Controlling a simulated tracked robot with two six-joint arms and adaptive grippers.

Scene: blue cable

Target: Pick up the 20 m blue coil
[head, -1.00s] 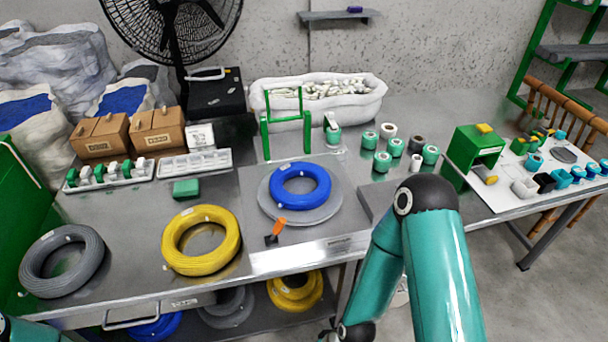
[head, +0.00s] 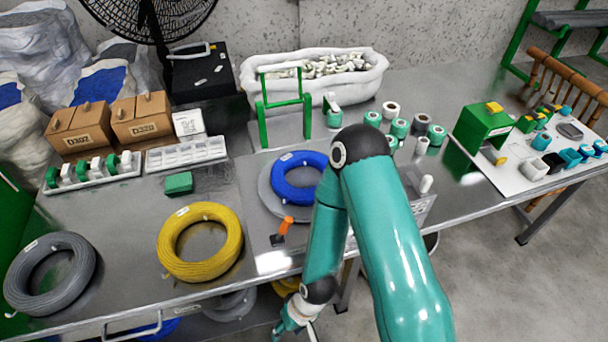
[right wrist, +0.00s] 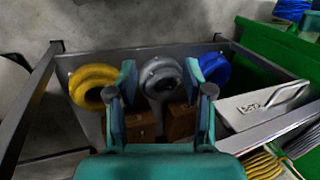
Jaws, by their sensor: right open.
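A blue coil (head: 300,178) lies on a round grey plate (head: 270,200) on the table, its right side hidden by my right arm. I cannot read a length on any coil. My right gripper (head: 292,326) hangs in front of the table, below its front edge. It is open and empty, its fingers apart in the right wrist view (right wrist: 160,92), facing the lower shelf. My left gripper is out of view.
On the table lie a yellow coil (head: 200,242), a grey coil (head: 50,275) and an orange-handled tool (head: 282,232). The lower shelf holds a yellow coil (right wrist: 90,82), a grey coil (right wrist: 160,76) and brown boxes (right wrist: 180,122). A drawer with handle (right wrist: 265,100) is beside it.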

